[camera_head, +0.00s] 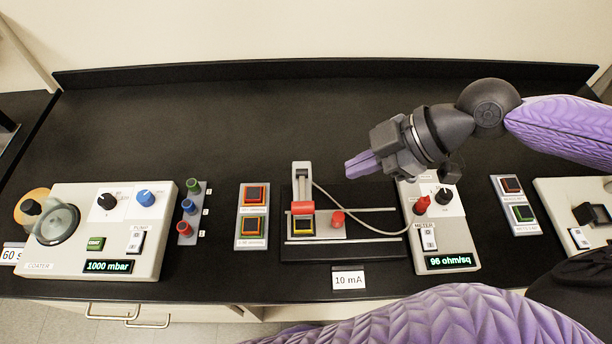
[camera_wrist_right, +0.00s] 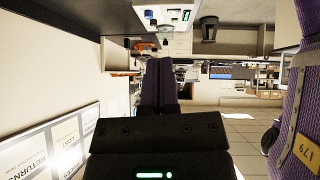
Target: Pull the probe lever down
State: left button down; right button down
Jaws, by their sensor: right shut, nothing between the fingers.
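The probe stand (camera_head: 302,172) stands upright on a black base plate (camera_head: 375,195) in the middle of the bench in the head view. A pale lever arm with a red end (camera_head: 302,208) reaches from it toward the front, over a yellow-edged dark sample (camera_head: 302,223). I cannot tell whether it touches the sample. My right gripper (camera_head: 360,165) is shut and empty, right of the stand and apart from it, its purple fingers pointing left. It also shows in the right wrist view (camera_wrist_right: 158,62), where the lever does not show clearly. My left gripper is out of view.
A red knob (camera_head: 338,218) sits right of the sample, near a pale cable. The meter (camera_head: 447,240) reads 96 ohm/sq. The bench behind the stand is clear.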

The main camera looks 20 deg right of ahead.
send_over(310, 206)
jog(key=f, duration=0.6)
jog(key=shift+s+d+f, duration=0.1)
jog(key=shift+s+f, duration=0.05)
jog(key=shift+s, duration=0.15)
jog(key=f, duration=0.2)
jog(key=f+b, duration=0.1)
jog(key=shift+w+f, duration=0.25)
jog(key=shift+f, duration=0.1)
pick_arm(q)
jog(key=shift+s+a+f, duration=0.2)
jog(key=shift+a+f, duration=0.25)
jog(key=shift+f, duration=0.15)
pick_arm(e)
jog(key=shift+f, duration=0.3)
